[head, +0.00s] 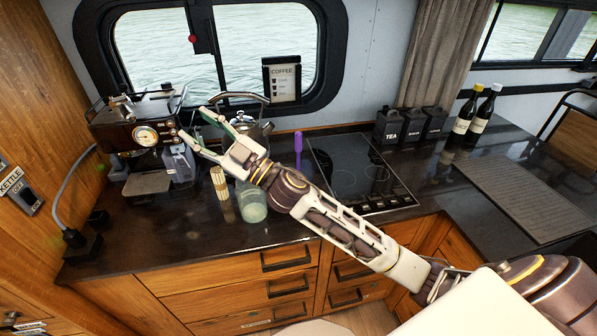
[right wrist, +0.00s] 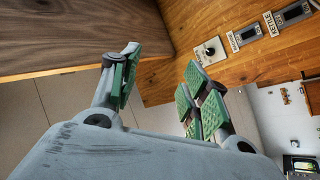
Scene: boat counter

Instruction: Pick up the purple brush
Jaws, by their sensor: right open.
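The purple brush (head: 298,148) shows in the head view as an upright purple handle on the dark counter, at the left edge of the black cooktop. Its lower end is hard to make out beside my right arm. My right gripper (head: 194,126) is open and empty, raised over the counter to the left of the brush and well apart from it. It also shows in the right wrist view (right wrist: 158,85), with its green-padded fingers spread and nothing between them. The brush is not in the right wrist view. My left gripper is not in view.
A coffee machine (head: 140,125) stands at the left. A kettle (head: 262,128) is behind my gripper, and a glass jar (head: 251,207) and a bundle of sticks (head: 221,190) stand in front. The cooktop (head: 362,172) and black canisters (head: 410,124) lie right of the brush.

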